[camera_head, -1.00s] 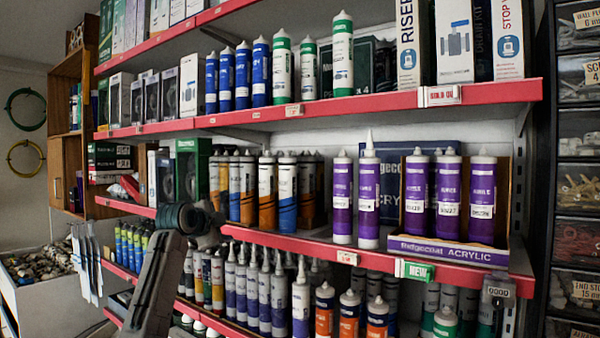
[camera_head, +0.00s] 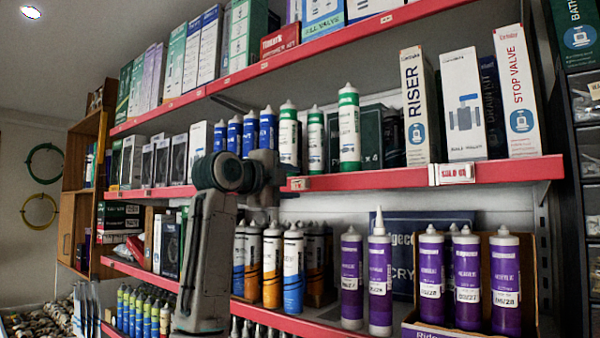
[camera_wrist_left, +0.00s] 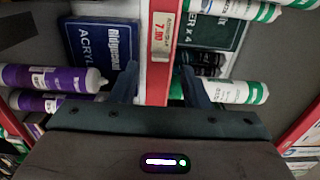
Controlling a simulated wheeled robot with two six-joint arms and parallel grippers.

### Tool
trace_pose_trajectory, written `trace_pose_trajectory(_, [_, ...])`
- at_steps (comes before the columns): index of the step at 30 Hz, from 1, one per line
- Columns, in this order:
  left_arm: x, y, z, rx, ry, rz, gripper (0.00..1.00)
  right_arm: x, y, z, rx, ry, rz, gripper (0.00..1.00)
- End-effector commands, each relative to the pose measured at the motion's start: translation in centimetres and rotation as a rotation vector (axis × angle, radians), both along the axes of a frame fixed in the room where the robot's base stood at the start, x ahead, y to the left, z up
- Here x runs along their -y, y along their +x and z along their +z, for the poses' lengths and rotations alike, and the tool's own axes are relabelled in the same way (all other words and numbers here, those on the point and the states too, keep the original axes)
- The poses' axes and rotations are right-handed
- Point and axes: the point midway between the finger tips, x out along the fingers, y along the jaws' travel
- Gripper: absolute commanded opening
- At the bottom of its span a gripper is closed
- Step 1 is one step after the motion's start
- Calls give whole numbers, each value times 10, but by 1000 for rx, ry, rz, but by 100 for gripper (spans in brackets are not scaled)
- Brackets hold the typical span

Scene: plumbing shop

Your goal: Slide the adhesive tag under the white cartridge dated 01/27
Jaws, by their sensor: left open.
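A small price tag (camera_head: 300,183) sits on the red edge of the upper shelf. In the left wrist view the tag (camera_wrist_left: 162,38) reads 7.00, with small print that may say adhesive. White cartridges with green caps and bases (camera_head: 348,130) stand above it, and one shows in the left wrist view (camera_wrist_left: 230,93); I cannot read their dates. My left gripper (camera_wrist_left: 158,75) is open, its fingers either side of the red shelf edge just short of the tag. In the head view the left gripper (camera_head: 279,188) is partly hidden behind its own arm. My right gripper is not in view.
Blue cartridges (camera_head: 267,130) stand behind my left arm on the upper shelf. A SOLD OUT tag (camera_head: 452,173) is on the same edge further right. Purple cartridges (camera_head: 380,280) and white-orange ones (camera_head: 272,265) stand on the shelf below.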

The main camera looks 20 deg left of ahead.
Motion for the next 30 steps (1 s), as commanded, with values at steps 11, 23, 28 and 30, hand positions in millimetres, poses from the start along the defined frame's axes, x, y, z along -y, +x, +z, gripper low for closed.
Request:
trace_pose_trajectory(11, [12,36,0,-1,-1,1,42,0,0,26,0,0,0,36])
trace_pose_trajectory(23, [13,37,-1,1,0,2,16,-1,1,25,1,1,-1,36])
trace_pose_trajectory(28, [13,37,-1,0,0,2,0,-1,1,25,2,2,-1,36])
trace_pose_trajectory(30, [13,37,-1,0,0,1,0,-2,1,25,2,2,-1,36])
